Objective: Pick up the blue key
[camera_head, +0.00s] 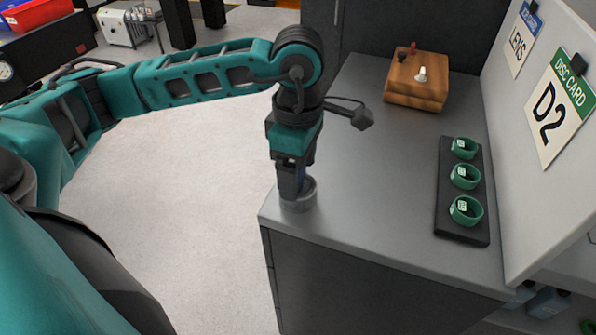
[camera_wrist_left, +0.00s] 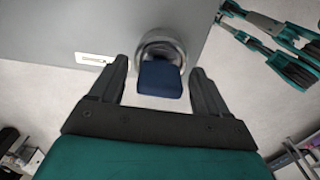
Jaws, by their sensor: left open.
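The blue key (camera_wrist_left: 160,80) shows in the left wrist view as a dark blue block against a round grey metal holder (camera_wrist_left: 168,48). In the head view the holder (camera_head: 301,202) stands at the near left corner of the grey counter; I cannot make out the key there, behind my gripper. My left gripper (camera_head: 291,196) points down at the holder. In the left wrist view its two fingers (camera_wrist_left: 159,70) are apart, one on each side of the key, with a gap to each. My right gripper is not in view.
On the counter (camera_head: 375,170), a black tray (camera_head: 448,190) holds green rings (camera_head: 466,209) at the right, and a wooden block with pegs (camera_head: 415,83) stands at the back. A white panel with a D2 card (camera_head: 560,108) rises along the right. The counter's middle is clear.

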